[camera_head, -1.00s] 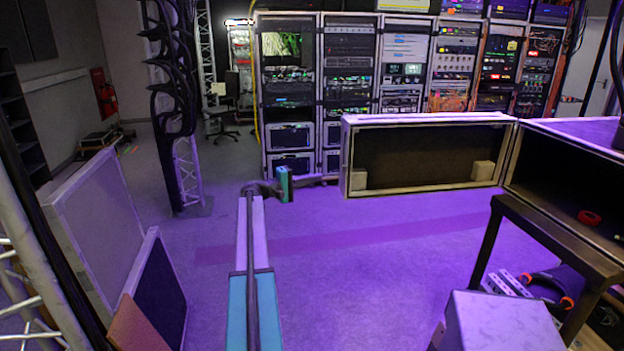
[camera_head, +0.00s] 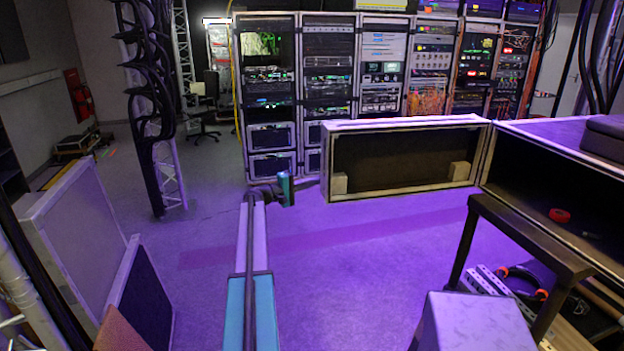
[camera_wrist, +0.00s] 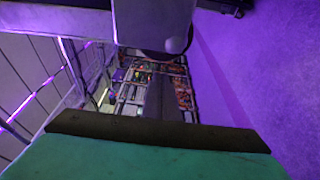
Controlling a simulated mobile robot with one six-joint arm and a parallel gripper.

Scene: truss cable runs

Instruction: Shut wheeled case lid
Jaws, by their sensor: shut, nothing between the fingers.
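The wheeled case (camera_head: 560,190) stands at the right, with its dark inside facing me and a small red item (camera_head: 559,215) in it. Its lid (camera_head: 405,125) is swung wide open to the left, a pale-framed dark panel standing upright with two pale blocks in its lower corners. My gripper (camera_head: 309,182) is shut and empty, low beside the lid's left edge. I cannot tell whether it touches the lid. In the wrist view, my teal gripper body with its dark front bar (camera_wrist: 155,130) fills the bottom. I cannot identify the lid there.
Equipment racks (camera_head: 325,80) stand behind the lid. A dark-legged table (camera_head: 540,235) and tools (camera_head: 520,285) are at the lower right. The purple floor between is open.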

